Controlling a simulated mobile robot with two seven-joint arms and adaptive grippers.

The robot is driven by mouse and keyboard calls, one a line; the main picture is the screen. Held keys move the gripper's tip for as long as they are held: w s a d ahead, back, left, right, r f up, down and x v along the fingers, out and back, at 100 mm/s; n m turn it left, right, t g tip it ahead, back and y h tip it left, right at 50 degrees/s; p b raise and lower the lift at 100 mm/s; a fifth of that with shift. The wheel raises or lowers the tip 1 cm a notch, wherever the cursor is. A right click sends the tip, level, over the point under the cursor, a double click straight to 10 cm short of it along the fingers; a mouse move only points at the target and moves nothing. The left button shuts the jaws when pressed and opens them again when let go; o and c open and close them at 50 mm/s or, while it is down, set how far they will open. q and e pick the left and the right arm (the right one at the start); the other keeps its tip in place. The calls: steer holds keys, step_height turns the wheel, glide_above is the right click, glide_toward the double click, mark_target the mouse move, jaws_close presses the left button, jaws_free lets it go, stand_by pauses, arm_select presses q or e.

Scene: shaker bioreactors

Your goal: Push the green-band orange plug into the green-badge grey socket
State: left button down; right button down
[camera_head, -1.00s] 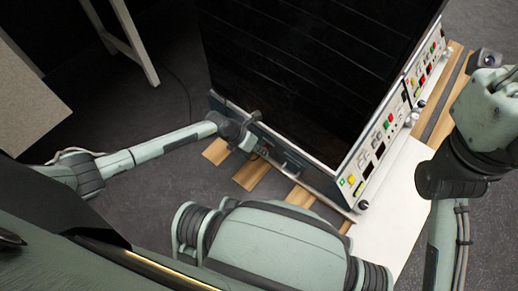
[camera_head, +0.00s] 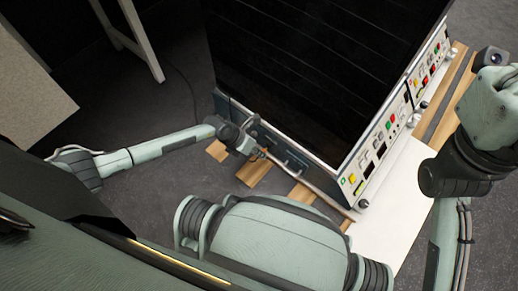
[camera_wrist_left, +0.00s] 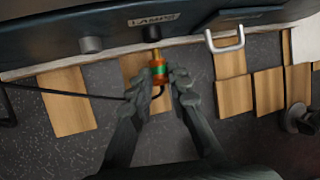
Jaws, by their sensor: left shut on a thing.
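In the left wrist view, the orange plug (camera_wrist_left: 158,78) has a green band and a brass-coloured front. My left gripper (camera_wrist_left: 166,92) is shut on it, with a finger on each side. The plug points up the picture at a grey socket (camera_wrist_left: 152,33) on the dark cabinet side, its front at or very near the socket mouth; I cannot tell how deep it sits. No green badge is discernible there. In the head view my left gripper (camera_head: 254,152) is at the cabinet's lower left side; the plug is too small to make out. My right gripper is not in view.
A second grey fitting (camera_wrist_left: 90,44) is left of the socket, and a metal handle (camera_wrist_left: 225,39) is right of it. A dark cable (camera_wrist_left: 70,93) runs left from the plug. The cabinet (camera_head: 320,70) stands over wooden slats (camera_head: 254,172), with a control panel (camera_head: 378,150) on its right.

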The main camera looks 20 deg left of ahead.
arm_select(q)
steer(key=shift+s+a, duration=0.15)
steer(key=shift+s, duration=0.25)
steer(key=shift+s+a+p, duration=0.25)
steer(key=shift+s+p, duration=0.35)
steer(key=shift+s, duration=0.05)
steer(key=shift+s+a+p, duration=0.2)
steer(key=shift+s+p, duration=0.35)
steer(key=shift+s, duration=0.05)
